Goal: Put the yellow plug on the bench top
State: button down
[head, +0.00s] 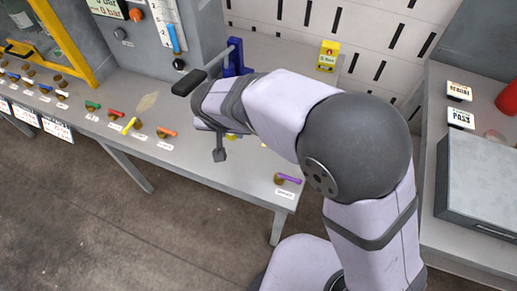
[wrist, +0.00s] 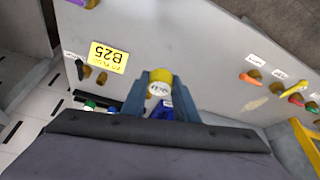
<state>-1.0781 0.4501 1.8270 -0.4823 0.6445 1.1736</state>
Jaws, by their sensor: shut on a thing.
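My gripper (wrist: 161,93) shows in the wrist view as two blue-grey fingers. They are shut on the yellow plug (wrist: 161,74), which has a yellow end and a white lettered label. The grey bench top (wrist: 205,75) spreads around and beyond it; I cannot tell whether the plug touches the bench. The bench top (head: 212,172) also shows there.
A blue vise (head: 234,58) stands at the back of the bench. Valves with coloured handles (head: 130,125) line the front edge, with a purple-handled valve (head: 288,179) at the right corner. A yellow B25 card (wrist: 109,57) lies on the bench.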

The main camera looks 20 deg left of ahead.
jog(key=shift+f, duration=0.1)
jog(key=shift+f+p, duration=0.35)
jog(key=shift+f, duration=4.55)
jog(key=shift+f+b, duration=0.2)
jog(key=shift+b, duration=0.1)
jog(key=c, duration=1.4)
grip_release()
jog(key=shift+r, duration=0.15)
jog(key=shift+s+r, duration=0.1)
jog(key=shift+r, duration=0.3)
jog(key=v, duration=1.1)
jog(key=shift+s+r, duration=0.1)
jog(key=shift+s, duration=0.1)
jog(key=shift+d, duration=0.1)
